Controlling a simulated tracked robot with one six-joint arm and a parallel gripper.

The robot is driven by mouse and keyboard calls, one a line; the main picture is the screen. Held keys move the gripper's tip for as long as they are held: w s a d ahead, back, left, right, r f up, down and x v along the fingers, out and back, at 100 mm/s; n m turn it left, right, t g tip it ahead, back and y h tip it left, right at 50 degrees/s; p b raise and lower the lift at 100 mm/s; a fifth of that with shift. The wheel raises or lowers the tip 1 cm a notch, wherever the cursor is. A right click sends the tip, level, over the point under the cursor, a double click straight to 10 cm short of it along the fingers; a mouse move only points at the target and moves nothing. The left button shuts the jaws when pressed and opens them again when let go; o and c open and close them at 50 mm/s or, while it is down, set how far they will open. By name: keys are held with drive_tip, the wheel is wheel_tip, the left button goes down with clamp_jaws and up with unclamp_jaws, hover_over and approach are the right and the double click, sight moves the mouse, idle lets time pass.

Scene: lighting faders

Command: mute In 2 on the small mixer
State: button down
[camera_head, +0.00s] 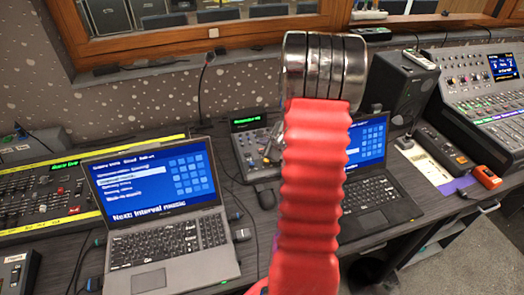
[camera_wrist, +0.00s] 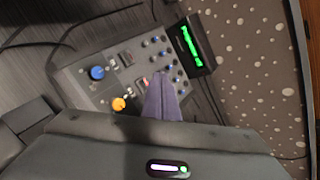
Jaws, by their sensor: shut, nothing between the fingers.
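The small mixer (camera_head: 251,143) stands at the back of the desk between two laptops, its right part hidden behind my red arm. In the wrist view the mixer (camera_wrist: 108,62) is a grey panel with a large blue knob (camera_wrist: 97,72), an orange knob (camera_wrist: 118,104), rows of small knobs and a green-lit display (camera_wrist: 191,46). My gripper (camera_wrist: 162,78) is shut and empty, its fingertips over the panel beside a small reddish light. I cannot tell whether they touch it. The fingers hide part of the panel, and I cannot read the In 2 label or its mute control.
A left laptop (camera_head: 160,240) and a right laptop (camera_head: 378,205) stand in front of the mixer. A black mouse (camera_head: 266,198) lies between them. A gooseneck microphone (camera_head: 204,75) rises left of the mixer. A black speaker (camera_head: 396,95) and a large console (camera_head: 480,85) are at the right.

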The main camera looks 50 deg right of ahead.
drive_tip(key=r, duration=0.3)
drive_tip(key=shift+s+a+r, duration=0.1)
drive_tip(key=shift+s+r, duration=0.1)
drive_tip(key=shift+r, duration=0.15)
idle(0.5)
